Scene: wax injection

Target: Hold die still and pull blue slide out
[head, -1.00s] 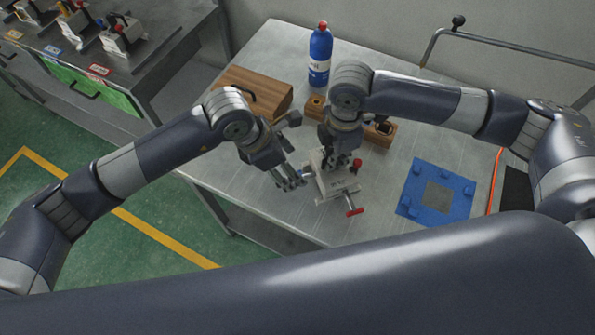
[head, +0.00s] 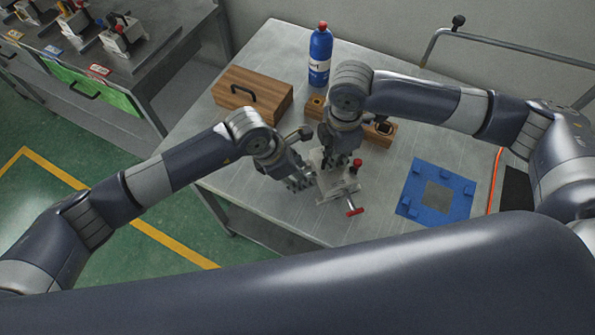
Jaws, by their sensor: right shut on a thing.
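The die (head: 338,188) is a pale grey metal block on the table, with a red knob on its right side and a red-ended handle at its front. My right gripper (head: 337,166) comes down from above and is shut on the die's upper part. My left gripper (head: 303,181) is at the die's left side, its fingers close to it. Whether its fingers are open or closed on something is too small to tell. The blue slide is not distinguishable and seems hidden by my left fingers.
A wooden box with a black handle (head: 268,98) and a blue bottle (head: 320,58) stand behind. A wooden block with holes (head: 380,134) is partly behind my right arm. A blue square frame (head: 417,204) lies to the right. The table's front left is clear.

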